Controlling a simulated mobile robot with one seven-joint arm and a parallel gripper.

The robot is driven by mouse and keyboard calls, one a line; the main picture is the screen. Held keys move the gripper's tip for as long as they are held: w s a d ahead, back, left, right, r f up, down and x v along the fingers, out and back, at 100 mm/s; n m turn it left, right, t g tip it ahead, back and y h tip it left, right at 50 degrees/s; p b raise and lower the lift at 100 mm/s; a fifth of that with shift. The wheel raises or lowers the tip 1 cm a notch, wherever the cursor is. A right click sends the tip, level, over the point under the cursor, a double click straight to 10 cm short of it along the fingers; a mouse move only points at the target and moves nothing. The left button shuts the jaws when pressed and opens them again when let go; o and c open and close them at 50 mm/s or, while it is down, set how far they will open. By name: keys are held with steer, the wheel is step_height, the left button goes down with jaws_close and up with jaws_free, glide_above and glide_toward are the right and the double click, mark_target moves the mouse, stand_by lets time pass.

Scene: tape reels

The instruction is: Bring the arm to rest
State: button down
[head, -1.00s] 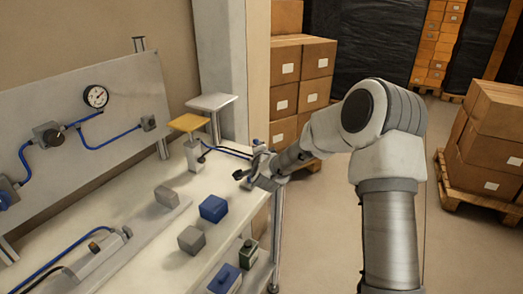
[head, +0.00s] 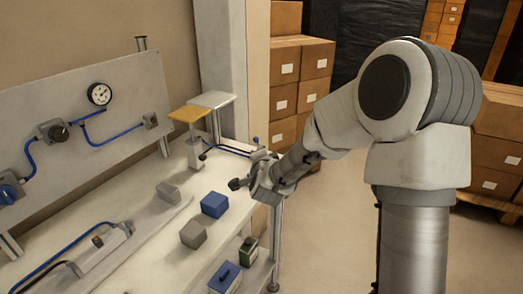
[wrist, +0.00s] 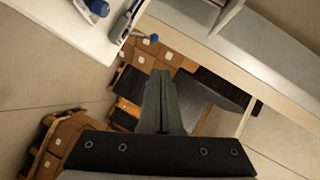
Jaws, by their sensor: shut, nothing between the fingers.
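My arm reaches in from the right side of the head view. My gripper (head: 238,184) hangs at the right edge of the white workbench (head: 150,243), near the blue block (head: 214,205) but apart from it in the picture. In the wrist view my gripper's fingers (wrist: 163,80) are together with nothing between them. How high the gripper is above the bench is hard to tell.
A yellow-topped stand (head: 187,115) and a gauge panel (head: 90,125) are behind. Stacked cartons (head: 285,92) stand beyond. Floor (head: 325,230) shows right of the bench.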

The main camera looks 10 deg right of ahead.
steer(key=shift+s+r, duration=0.1)
steer(key=shift+s, duration=0.05)
steer(key=s+r+n+g+y+p, duration=0.2)
steer(key=s+r+n+g, duration=0.2)
steer(key=s+r+n, duration=0.7)
steer(key=s+d+n+g+p, duration=0.1)
steer(key=s+d+g, duration=0.1)
steer(key=s, duration=1.1)
steer(key=s+d+n+g+h+p, duration=0.1)
steer(key=s+d+n+g, duration=0.1)
steer(key=s, duration=1.1)
steer(key=shift+d+n+g, duration=0.3)
steer(key=shift+d+g, duration=0.5)
steer(key=shift+d, duration=0.05)
steer(key=shift+r, duration=0.15)
